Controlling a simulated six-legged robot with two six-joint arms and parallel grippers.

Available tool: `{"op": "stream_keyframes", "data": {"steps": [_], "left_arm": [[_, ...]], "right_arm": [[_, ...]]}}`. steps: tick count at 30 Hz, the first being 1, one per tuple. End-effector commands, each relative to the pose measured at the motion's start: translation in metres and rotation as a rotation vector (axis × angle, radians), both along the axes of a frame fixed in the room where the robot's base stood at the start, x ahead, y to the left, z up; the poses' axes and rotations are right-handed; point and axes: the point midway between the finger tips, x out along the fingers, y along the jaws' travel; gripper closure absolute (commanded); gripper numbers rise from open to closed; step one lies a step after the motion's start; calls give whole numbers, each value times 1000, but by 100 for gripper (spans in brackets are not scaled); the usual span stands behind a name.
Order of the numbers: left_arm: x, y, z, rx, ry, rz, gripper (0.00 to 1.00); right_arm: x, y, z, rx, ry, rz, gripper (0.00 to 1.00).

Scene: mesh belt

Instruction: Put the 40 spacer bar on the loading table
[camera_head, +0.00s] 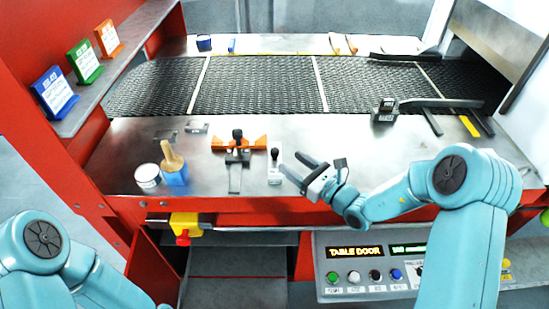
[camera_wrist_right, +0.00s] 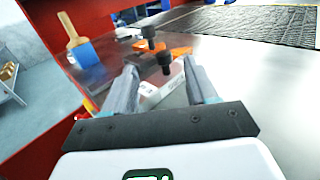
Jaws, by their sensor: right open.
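A small pale bar with a black knob (camera_head: 275,167) stands near the front edge of the grey loading table (camera_head: 330,150); I take it for the spacer bar, but its number is not readable. It also shows in the right wrist view (camera_wrist_right: 160,92), between and beyond my fingers. My right gripper (camera_head: 291,163) is open and empty, just right of the bar, fingers pointing at it. It also shows in the wrist view (camera_wrist_right: 160,72). I cannot tell whether a finger touches the bar. My left gripper is out of view.
An orange fixture with a black knob (camera_head: 258,142) sits left of the bar. A black block (camera_head: 383,111) is at the back right. The mesh belt (camera_head: 255,88) runs behind.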

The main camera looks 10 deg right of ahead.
Motion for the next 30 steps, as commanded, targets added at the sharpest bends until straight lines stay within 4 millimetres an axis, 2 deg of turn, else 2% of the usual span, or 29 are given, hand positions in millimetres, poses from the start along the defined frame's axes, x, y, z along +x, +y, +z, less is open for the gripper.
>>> {"op": "stream_keyframes", "data": {"steps": [5, 9, 12, 21, 26, 27, 30], "left_arm": [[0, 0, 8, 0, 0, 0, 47], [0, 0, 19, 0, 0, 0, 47], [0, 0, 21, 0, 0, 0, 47], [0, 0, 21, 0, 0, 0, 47], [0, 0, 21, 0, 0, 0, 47], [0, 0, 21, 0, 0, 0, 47], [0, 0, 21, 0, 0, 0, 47]], "right_arm": [[14, 8, 0, 1, 2, 3, 43], [35, 20, -4, 1, 2, 6, 43], [46, 27, -4, 1, 1, 5, 43], [51, 30, -7, 0, 1, 4, 43], [51, 29, -7, 0, 1, 4, 95], [51, 29, -7, 0, 1, 4, 100], [51, 29, -6, 1, -1, 4, 100]]}}
